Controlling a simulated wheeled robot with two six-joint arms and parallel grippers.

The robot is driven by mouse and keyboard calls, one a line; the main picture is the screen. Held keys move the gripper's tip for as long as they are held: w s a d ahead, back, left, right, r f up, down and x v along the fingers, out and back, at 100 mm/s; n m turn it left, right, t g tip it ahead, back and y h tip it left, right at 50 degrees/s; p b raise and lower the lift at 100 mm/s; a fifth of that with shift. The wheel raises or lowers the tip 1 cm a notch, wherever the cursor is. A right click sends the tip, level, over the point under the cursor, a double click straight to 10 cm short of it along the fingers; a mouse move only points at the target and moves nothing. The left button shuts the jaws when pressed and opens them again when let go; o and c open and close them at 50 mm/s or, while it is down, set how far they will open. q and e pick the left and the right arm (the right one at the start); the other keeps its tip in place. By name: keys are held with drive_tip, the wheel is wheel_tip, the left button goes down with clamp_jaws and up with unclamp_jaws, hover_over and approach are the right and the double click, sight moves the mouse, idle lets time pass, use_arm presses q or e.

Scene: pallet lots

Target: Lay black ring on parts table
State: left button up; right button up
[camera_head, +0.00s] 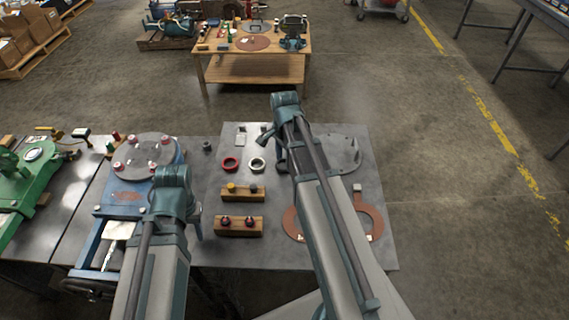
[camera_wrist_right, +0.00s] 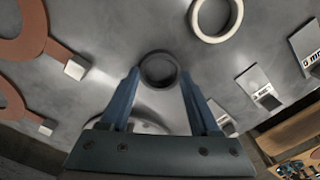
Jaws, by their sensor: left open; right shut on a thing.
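The black ring (camera_wrist_right: 159,68) is between the fingertips of my right gripper (camera_wrist_right: 160,76) in the right wrist view, with the grey tabletop behind it. The gripper is shut on it; its exact height over the surface is hard to tell. In the head view the ring is hidden by my right arm. The grey parts table (camera_head: 230,140) lies under both arms. My left gripper (camera_head: 186,212) is at the left, over the blue fixture's edge, empty and open, its fingers mostly hidden by the arm.
A red ring (camera_head: 230,164) and a white ring (camera_head: 257,164) lie on the table. Two wooden blocks (camera_head: 240,226) with knobs stand nearer. An orange-brown ring plate (camera_head: 374,213) lies right. A blue fixture (camera_head: 126,196) stands left. The table's right edge strip is bare.

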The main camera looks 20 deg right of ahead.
drive_tip(key=shift+r, duration=0.1)
drive_tip(key=shift+f, duration=0.3)
drive_tip(key=o, duration=1.4)
drive_tip(key=shift+r, duration=0.15)
drive_tip(key=shift+c, duration=0.2)
drive_tip(key=shift+r, duration=0.15)
wheel_tip(320, 180, up, 12)
drive_tip(key=p, duration=1.2)
drive_tip(key=s+a+n, duration=0.7)
drive_tip(key=a+n, duration=0.3)
drive_tip(key=s+a+n+h, duration=0.1)
drive_tip(key=s+a+n, duration=0.5)
drive_tip(key=a+n, duration=0.3)
drive_tip(key=shift+s+a+n, duration=0.4)
drive_tip(key=shift+a, duration=0.8)
